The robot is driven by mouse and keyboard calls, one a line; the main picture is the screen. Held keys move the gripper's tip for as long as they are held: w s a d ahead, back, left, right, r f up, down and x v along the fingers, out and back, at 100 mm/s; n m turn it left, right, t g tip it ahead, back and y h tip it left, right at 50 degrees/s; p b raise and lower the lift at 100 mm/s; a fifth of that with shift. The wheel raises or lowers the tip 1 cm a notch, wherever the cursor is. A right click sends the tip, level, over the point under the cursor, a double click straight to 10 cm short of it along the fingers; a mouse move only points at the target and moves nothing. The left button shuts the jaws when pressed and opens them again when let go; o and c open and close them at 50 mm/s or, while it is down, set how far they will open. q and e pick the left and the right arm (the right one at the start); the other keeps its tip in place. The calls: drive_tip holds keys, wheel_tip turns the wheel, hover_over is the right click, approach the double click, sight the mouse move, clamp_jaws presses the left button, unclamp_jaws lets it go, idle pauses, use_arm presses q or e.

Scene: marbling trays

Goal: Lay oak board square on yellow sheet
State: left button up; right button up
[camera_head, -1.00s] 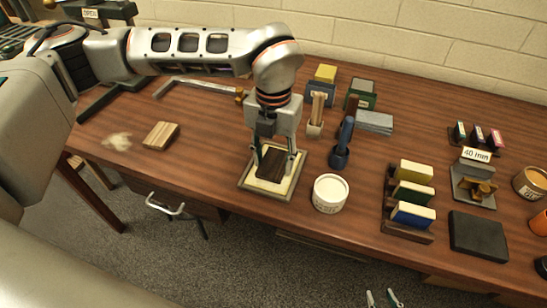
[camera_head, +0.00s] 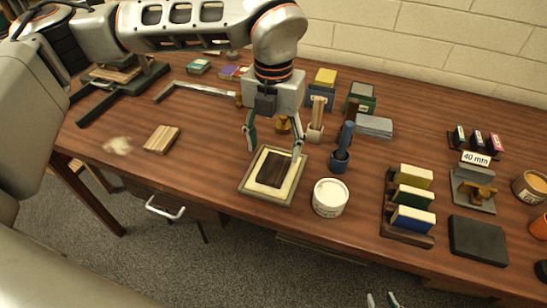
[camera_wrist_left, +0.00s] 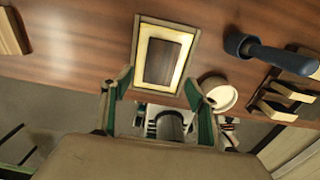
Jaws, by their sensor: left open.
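A dark brown board (camera_head: 272,170), which I take for the oak board, lies flat on the pale yellow sheet (camera_head: 287,190) inside a grey-rimmed tray. Its edges look about parallel to the sheet's, with yellow showing around it. The wrist view also shows the board (camera_wrist_left: 163,62) and sheet (camera_wrist_left: 149,45). My left gripper (camera_head: 273,144) is open and empty, raised over the tray with its fingers apart and clear of the board. My right gripper (camera_head: 382,300) shows only as two separated fingertips at the bottom edge, beyond the table's front.
A white tub (camera_head: 330,197) stands close to the right of the tray, with a blue-handled tool (camera_head: 343,148) behind it. A rack of coloured blocks (camera_head: 408,236) is further right. A striped wooden block (camera_head: 161,139) lies left; the table between it and the tray is clear.

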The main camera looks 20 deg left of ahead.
sight(274, 169)
use_arm(q)
wheel_tip(274, 169, up, 6)
idle(0.5)
